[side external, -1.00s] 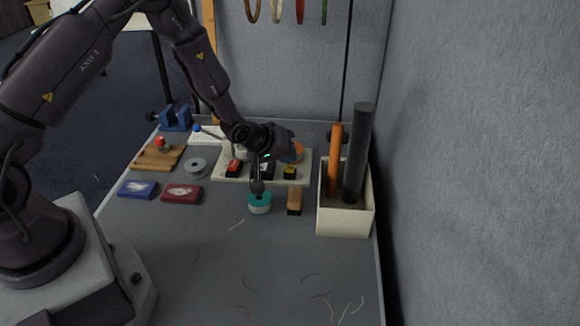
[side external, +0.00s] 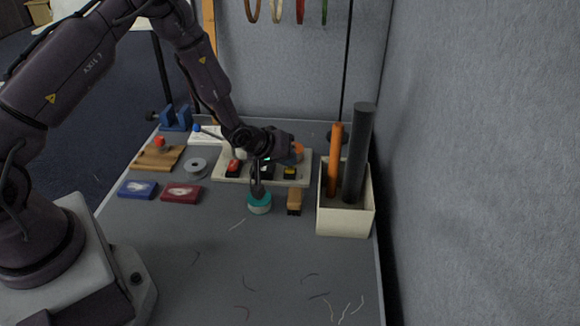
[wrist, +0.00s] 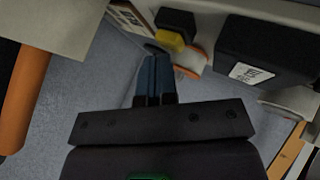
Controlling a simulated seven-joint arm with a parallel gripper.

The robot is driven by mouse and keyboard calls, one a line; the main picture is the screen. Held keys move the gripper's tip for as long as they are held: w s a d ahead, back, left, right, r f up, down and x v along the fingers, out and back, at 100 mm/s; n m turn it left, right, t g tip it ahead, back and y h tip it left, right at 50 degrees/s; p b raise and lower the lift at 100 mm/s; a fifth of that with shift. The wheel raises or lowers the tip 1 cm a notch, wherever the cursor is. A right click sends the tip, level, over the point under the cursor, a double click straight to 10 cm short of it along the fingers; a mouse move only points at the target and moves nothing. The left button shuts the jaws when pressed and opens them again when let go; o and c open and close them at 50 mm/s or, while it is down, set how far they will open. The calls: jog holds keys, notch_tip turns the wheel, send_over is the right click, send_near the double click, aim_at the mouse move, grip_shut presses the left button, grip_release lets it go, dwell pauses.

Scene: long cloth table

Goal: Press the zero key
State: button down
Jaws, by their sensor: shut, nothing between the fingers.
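A pale panel (side external: 220,177) near the back of the table carries a row of dark blocks with coloured or white faces: a red one (side external: 234,167), a black-and-white one (side external: 267,171) and a yellow one (side external: 290,171). I cannot read a zero on any of them. In the wrist view a black block (wrist: 265,45) bears a white label with a dark mark, and a yellow-and-black piece (wrist: 172,38) is beyond the fingers. My gripper (side external: 257,194) is shut and empty, pointing down in front of the panel; its fingers (wrist: 153,62) are together in the wrist view.
A teal round tin (side external: 260,207) is directly below or behind my fingertips; contact is unclear. A brown block (side external: 294,202) stands right of it. A cream box (side external: 345,220) with tall rods is farther right. Blue (side external: 137,189) and red (side external: 182,193) boxes lie left.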

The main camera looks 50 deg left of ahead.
jog(key=shift+f, duration=0.15)
dwell(0.3)
jog(key=shift+r, duration=0.85)
jog(key=shift+r, duration=2.5)
